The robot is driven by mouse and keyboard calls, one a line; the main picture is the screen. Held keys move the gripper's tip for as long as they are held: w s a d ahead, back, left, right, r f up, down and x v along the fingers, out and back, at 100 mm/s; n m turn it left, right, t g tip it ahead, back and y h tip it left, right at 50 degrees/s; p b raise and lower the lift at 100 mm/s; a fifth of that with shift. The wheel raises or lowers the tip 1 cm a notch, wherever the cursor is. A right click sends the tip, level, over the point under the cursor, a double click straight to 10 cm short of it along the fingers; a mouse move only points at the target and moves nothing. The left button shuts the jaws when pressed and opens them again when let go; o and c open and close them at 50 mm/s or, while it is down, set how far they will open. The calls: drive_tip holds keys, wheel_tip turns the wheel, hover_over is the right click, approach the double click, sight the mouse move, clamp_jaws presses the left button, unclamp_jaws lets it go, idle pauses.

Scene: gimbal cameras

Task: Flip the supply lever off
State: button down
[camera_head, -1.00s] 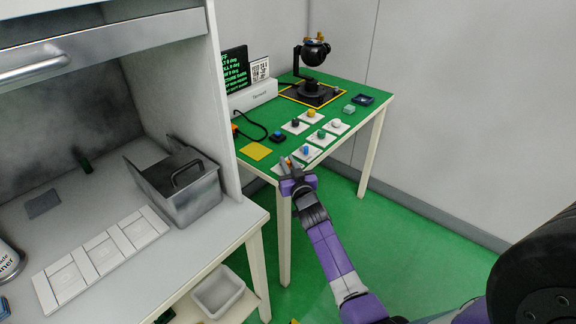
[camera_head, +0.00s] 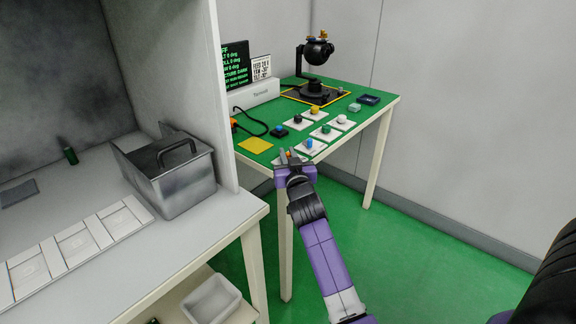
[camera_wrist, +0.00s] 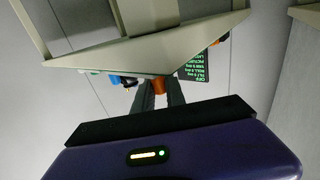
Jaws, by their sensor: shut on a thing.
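My gripper (camera_head: 290,157) is at the near front corner of the green-topped table (camera_head: 348,113). Its fingers are closed around a small orange lever (camera_head: 289,153), which stands on a white plate (camera_head: 278,161) mostly hidden by the gripper. In the wrist view the orange lever (camera_wrist: 159,87) shows between the two dark fingers of my gripper (camera_wrist: 160,92). The tilt of the lever is too small to judge.
White plates with coloured knobs, including a blue knob (camera_head: 309,143), stand just behind my gripper. A yellow pad (camera_head: 255,145) lies left. A black gimbal (camera_head: 317,60) and a dark screen (camera_head: 235,68) are farther back. A grey cabinet wall (camera_head: 228,90) stands left.

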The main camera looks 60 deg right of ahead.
drive_tip(key=shift+a+f+b, duration=0.2)
drive_tip(key=shift+f+b, duration=0.05)
drive_tip(key=shift+b, duration=0.65)
drive_tip(key=shift+r+m+g+h+b, duration=0.2)
drive_tip(key=shift+m+g+h+b, duration=0.1)
drive_tip(key=shift+g+h+b, duration=0.15)
drive_tip(key=c, duration=1.4)
unclamp_jaws()
drive_tip(key=shift+s, duration=0.1)
drive_tip(key=shift+o, duration=0.2)
drive_tip(key=shift+a, duration=0.1)
drive_tip(key=v, duration=0.7)
drive_tip(key=shift+s+a, duration=0.25)
